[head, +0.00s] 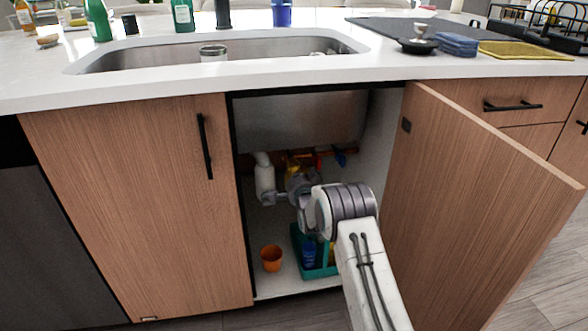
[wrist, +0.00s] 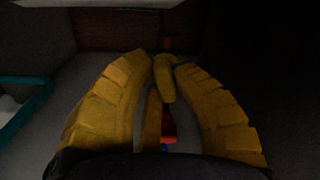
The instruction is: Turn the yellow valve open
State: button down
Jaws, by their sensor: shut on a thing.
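The yellow valve (wrist: 165,80) shows in the wrist view as a short yellow handle between the tips of my gripper (wrist: 164,62). The two ribbed yellow fingers curve in from both sides and are shut on it. In the head view my gripper (head: 300,165) reaches into the open sink cabinet, under the steel basin. My wrist and forearm hide much of the valve there, and I cannot tell its yellow from that of the fingers. How far the valve is turned is not clear.
The right cabinet door (head: 470,200) stands open beside my arm; the left door (head: 140,205) is shut. A white drain pipe (head: 265,178) is left of my gripper. Below are an orange cup (head: 271,258) and a teal caddy (head: 318,271). A red part (wrist: 168,125) shows between my fingers.

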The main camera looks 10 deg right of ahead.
jog(key=n, duration=0.7)
jog(key=shift+d+r, duration=0.1)
jog(key=shift+r, duration=0.05)
jog(key=n, duration=0.3)
jog(key=shift+n, duration=0.4)
jog(key=shift+r+n, duration=0.1)
jog(key=shift+n, duration=1.8)
jog(key=c, duration=1)
grip_release()
jog(key=shift+c, duration=0.2)
jog(key=shift+s, duration=0.15)
jog(key=s, duration=1.1)
jog(key=shift+s, duration=0.35)
